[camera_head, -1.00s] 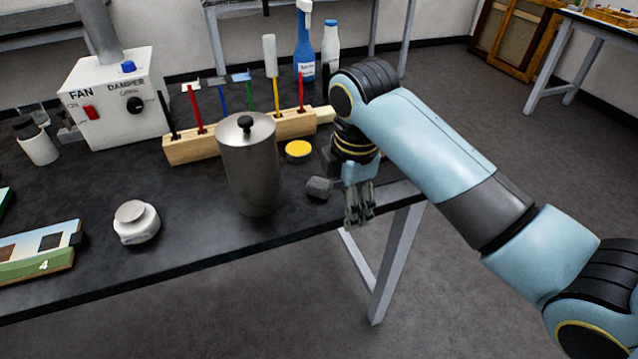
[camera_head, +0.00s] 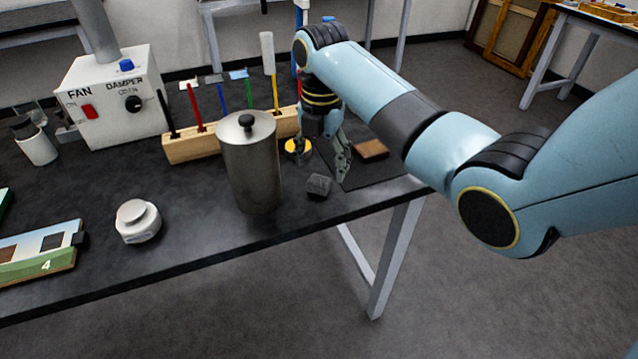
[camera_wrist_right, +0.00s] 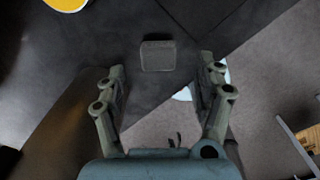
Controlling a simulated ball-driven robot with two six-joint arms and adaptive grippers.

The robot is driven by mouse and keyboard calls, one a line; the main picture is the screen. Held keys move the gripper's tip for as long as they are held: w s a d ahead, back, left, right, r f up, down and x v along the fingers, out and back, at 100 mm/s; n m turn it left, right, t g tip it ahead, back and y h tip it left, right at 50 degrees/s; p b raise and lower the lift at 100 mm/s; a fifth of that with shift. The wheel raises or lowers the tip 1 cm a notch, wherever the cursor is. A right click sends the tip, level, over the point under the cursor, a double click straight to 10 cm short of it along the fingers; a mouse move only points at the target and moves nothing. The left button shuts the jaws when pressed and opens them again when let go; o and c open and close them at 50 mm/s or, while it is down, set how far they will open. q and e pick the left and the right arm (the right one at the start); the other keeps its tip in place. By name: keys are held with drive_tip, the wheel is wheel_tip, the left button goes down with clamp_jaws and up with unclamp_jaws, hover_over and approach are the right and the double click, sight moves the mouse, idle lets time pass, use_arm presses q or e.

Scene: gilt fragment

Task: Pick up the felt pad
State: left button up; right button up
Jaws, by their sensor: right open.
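The felt pad looks like a small dark grey block (camera_head: 318,186) lying on the black table near its front edge, right of the metal canister. It also shows in the right wrist view (camera_wrist_right: 158,56), just beyond the fingertips and between their lines. My right gripper (camera_head: 341,168) is open and empty, above the table to the right of the pad and apart from it. Its two spread fingers (camera_wrist_right: 162,68) also show in the wrist view. My left gripper is not in view.
A metal canister (camera_head: 250,170) stands close left of the pad. A yellow-topped round item (camera_head: 297,147) lies behind it, partly hidden by my gripper. A brown block (camera_head: 371,149) lies on a dark mat (camera_head: 385,170) to the right. A wooden tool rack (camera_head: 195,147) stands behind.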

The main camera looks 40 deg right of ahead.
sight(321, 178)
wheel_tip(321, 178, down, 5)
drive_tip(key=shift+w+r, duration=0.15)
drive_tip(key=shift+r, duration=0.05)
drive_tip(key=shift+c, duration=0.2)
drive_tip(key=c, duration=0.9)
drive_tip(key=shift+d, duration=0.1)
